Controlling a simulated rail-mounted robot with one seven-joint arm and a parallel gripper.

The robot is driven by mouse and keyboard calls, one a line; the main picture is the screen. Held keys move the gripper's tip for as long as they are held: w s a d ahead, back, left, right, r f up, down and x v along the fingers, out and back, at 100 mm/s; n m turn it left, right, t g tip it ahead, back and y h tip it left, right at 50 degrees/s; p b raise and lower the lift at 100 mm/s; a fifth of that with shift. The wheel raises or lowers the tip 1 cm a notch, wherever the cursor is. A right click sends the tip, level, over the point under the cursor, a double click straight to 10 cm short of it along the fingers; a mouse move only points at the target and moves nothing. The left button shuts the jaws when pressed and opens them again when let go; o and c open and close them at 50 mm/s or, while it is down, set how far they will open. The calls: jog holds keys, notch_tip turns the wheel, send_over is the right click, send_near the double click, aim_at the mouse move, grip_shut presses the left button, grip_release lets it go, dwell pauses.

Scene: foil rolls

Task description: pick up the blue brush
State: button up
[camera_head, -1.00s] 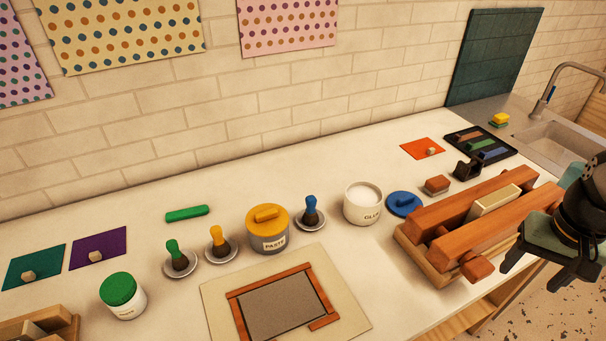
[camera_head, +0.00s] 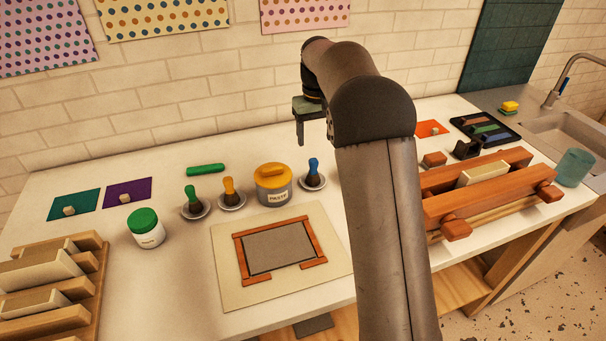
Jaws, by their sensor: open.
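The blue brush (camera_head: 313,171) stands upright, bristles down, on a small metal dish (camera_head: 308,185) on the counter, to the right of the yellow-lidded paste jar (camera_head: 274,186). Its blue handle points up. My gripper (camera_head: 304,128) hangs above and slightly left of the brush, fingers pointing down, apart from it and empty. One finger shows clearly; the rest of the gripper is partly hidden by my arm.
A yellow brush (camera_head: 229,190) and a green brush (camera_head: 191,198) stand on dishes left of the paste jar. A framed board (camera_head: 279,252) lies in front. A wooden press (camera_head: 486,190) is at right. My arm hides the glue jar area.

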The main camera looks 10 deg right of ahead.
aim_at(313, 171)
notch_tip(313, 171, down, 8)
jog(key=shift+f+p, duration=0.1)
jog(key=shift+p, duration=0.5)
jog(key=shift+w+a+f+p, duration=0.15)
jog(key=shift+f+p, duration=0.35)
jog(key=shift+f, duration=0.85)
jog(key=shift+w+f+p, duration=0.1)
jog(key=shift+f+p, duration=0.35)
jog(key=shift+f, duration=0.85)
jog(key=c, duration=1.1)
